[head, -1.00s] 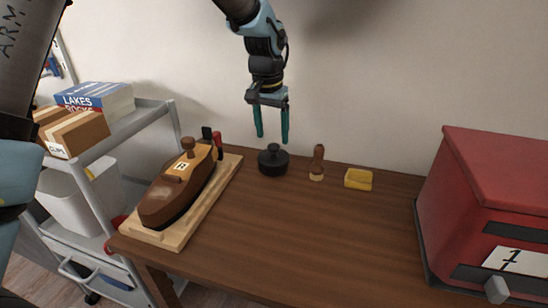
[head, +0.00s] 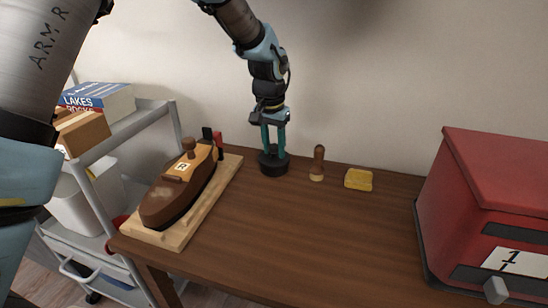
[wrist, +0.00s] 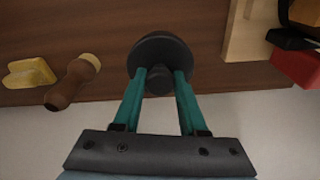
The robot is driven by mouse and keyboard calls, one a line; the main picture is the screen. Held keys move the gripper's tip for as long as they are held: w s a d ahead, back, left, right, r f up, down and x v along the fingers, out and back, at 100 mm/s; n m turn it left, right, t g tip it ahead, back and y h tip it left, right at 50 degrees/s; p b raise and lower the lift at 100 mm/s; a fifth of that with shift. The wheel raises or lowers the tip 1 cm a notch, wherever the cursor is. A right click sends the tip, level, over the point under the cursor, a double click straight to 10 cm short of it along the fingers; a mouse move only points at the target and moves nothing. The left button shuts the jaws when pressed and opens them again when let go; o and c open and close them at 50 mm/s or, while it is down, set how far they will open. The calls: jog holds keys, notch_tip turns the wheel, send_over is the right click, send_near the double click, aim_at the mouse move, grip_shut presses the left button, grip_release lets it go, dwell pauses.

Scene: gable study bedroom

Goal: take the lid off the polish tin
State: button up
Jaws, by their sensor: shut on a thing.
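The polish tin (head: 273,168) is a dark, round, low tin standing on the brown table near the wall. Its black lid (wrist: 160,50) with a knob (wrist: 159,80) shows in the wrist view. My gripper (head: 273,150) points down from above, with its teal fingers at the tin's top. In the wrist view my gripper (wrist: 160,76) has its fingertips on both sides of the knob, shut on it. The lid appears seated on the tin; I see no gap between them.
A brown model boat (head: 180,185) on a wooden board (head: 228,176) is to the left. A red cabinet (head: 490,190) stands at the right. The front middle of the table is clear.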

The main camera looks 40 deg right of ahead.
grip_shut()
jog(key=shift+r, duration=0.1)
